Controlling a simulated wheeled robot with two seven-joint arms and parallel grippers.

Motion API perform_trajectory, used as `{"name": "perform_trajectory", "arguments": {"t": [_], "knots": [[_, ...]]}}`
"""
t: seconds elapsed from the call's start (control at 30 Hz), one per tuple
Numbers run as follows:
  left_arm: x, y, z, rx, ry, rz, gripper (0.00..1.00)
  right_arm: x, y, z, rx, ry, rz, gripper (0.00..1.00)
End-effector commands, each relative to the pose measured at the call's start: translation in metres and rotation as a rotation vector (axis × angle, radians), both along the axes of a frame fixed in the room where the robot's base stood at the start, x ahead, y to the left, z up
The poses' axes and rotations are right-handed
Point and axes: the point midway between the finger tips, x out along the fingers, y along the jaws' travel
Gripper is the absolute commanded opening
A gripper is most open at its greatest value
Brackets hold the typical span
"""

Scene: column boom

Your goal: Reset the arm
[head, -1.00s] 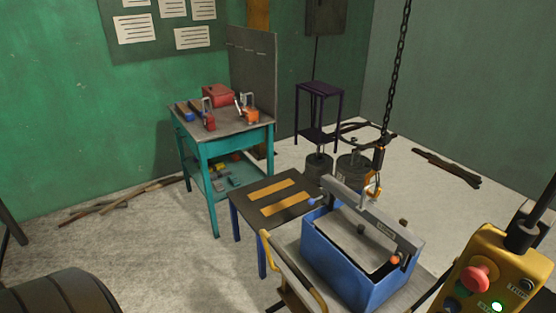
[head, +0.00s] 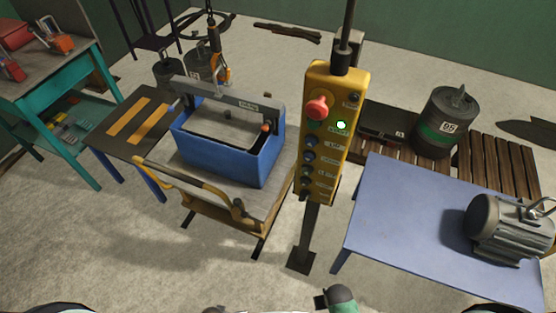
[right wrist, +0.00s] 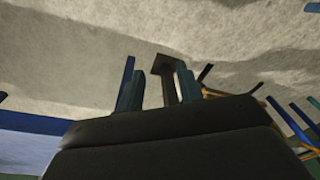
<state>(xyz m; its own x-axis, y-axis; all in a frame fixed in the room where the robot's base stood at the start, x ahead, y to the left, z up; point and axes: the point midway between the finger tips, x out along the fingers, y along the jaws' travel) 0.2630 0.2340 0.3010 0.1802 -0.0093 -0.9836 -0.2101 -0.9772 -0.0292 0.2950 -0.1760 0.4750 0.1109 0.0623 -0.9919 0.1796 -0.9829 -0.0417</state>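My right gripper (right wrist: 158,88) shows in the right wrist view. Its two teal fingers stand apart with nothing between them. Past them are the bare floor and a dark post with a square foot. In the head view, a dark and green part of mine shows at the bottom edge, and I cannot tell which part. My left gripper is not in view. A yellow control pendant (head: 318,178) with a red button, a lit green light and several dark knobs stands upright on a post in the middle of the head view. No gripper touches it.
A blue box (head: 228,154) with a grey lifting bar sits on a cart left of the pendant. An orange hook (head: 222,72) hangs at the bar. A blue table (head: 400,215) with a grey motor (head: 510,228) stands right. Open floor lies at front left.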

Motion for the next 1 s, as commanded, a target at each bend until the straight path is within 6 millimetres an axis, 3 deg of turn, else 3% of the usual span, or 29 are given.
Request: {"name": "perform_trajectory", "arguments": {"t": [0.1, 0.8, 1.0], "knots": [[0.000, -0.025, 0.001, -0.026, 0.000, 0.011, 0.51, 0.000, 0.000, 0.000, 0.000, 0.000, 0.000, 0.36], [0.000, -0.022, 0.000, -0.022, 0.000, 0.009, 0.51, -0.015, -0.022, -0.120, -0.025, -0.045, 0.013, 0.36], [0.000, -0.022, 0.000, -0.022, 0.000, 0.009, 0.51, -0.022, -0.028, -0.146, -0.031, -0.057, 0.016, 0.36]]}}
